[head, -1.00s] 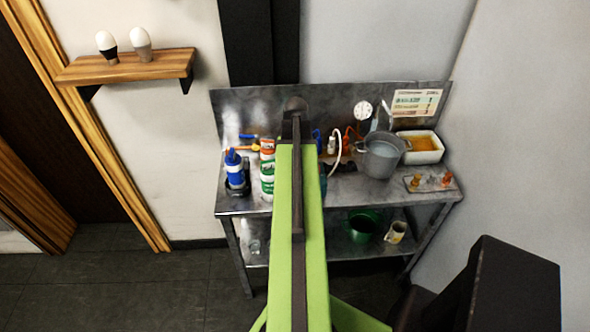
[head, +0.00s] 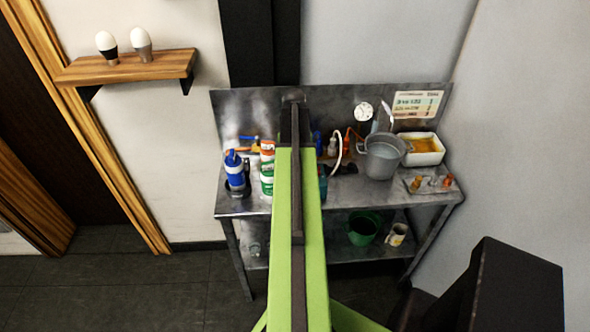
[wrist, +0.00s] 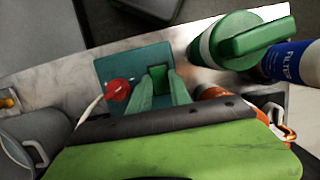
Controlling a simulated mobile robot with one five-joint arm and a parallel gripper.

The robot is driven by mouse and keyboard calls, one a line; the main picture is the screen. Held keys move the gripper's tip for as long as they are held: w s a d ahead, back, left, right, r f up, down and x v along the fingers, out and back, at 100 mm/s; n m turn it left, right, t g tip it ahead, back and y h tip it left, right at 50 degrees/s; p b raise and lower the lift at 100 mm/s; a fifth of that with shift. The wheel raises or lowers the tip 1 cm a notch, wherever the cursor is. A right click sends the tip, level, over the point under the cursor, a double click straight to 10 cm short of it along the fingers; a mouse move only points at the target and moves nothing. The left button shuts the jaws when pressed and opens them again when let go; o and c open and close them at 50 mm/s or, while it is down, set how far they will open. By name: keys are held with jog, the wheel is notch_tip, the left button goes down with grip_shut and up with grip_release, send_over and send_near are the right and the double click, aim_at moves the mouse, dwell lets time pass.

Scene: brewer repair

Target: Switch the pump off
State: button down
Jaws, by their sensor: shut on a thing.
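A teal box that looks like the pump (wrist: 112,68) sits on the steel bench in the wrist view. It has a round red knob (wrist: 119,90) on its left side and a small dark green piece (wrist: 158,72), possibly its switch, near its middle. My gripper (wrist: 159,80) is over the box, its two green fingers closed on either side of the green piece. The switch's position cannot be read. In the head view only the pump's right edge (head: 324,185) shows, and my green arm hides the gripper.
A bottle with a green cap (wrist: 235,42) and a blue filter canister (wrist: 292,62) stand close on the right in the wrist view. A grey pot (head: 382,158), a white tray of amber liquid (head: 424,148) and a blue bottle (head: 235,170) also stand on the bench (head: 262,204).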

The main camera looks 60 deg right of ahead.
jog(key=c, duration=1.2)
grip_release()
jog(key=shift+s, duration=0.15)
jog(key=shift+r, duration=0.1)
jog(key=shift+d+r+p, duration=0.1)
jog(key=shift+r+p, duration=0.2)
jog(key=shift+p, duration=0.15)
jog(key=p+v, duration=1.6)
jog(key=shift+r, duration=0.3)
jog(key=shift+d+f, duration=0.1)
